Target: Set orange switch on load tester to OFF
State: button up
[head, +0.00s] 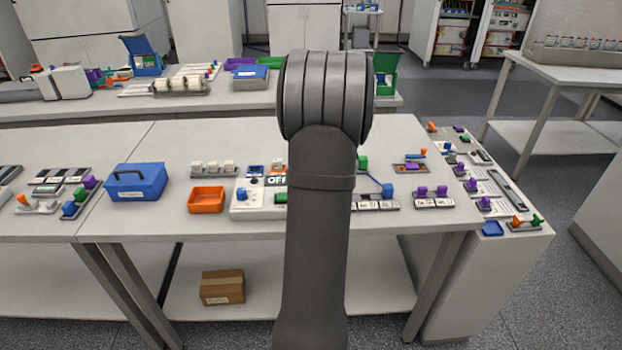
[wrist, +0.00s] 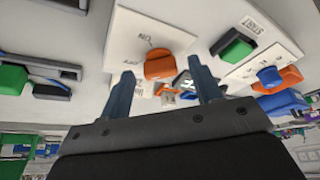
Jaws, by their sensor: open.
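The orange switch (wrist: 168,65) shows in the wrist view on a white panel (wrist: 135,28) with ON and OFF printed on it. Which mark it is turned to is not clear to me. My gripper (wrist: 160,70) is open, one finger on each side of the switch in the picture. Whether a finger touches the switch I cannot tell. In the head view my own arm hides the switch and the gripper. A dark display reading OFF (head: 277,180) shows partly beside my arm.
A green button (wrist: 235,46) marked START and a blue knob (wrist: 268,75) are right of the switch. A grey bracket with a green block (wrist: 12,78) is at left. On the table, an orange tray (head: 206,200) and a blue case (head: 135,182) stand left of my arm.

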jog(key=v, duration=1.7)
jog(key=shift+f, duration=0.2)
jog(key=x, duration=1.7)
jog(key=shift+w, duration=0.1)
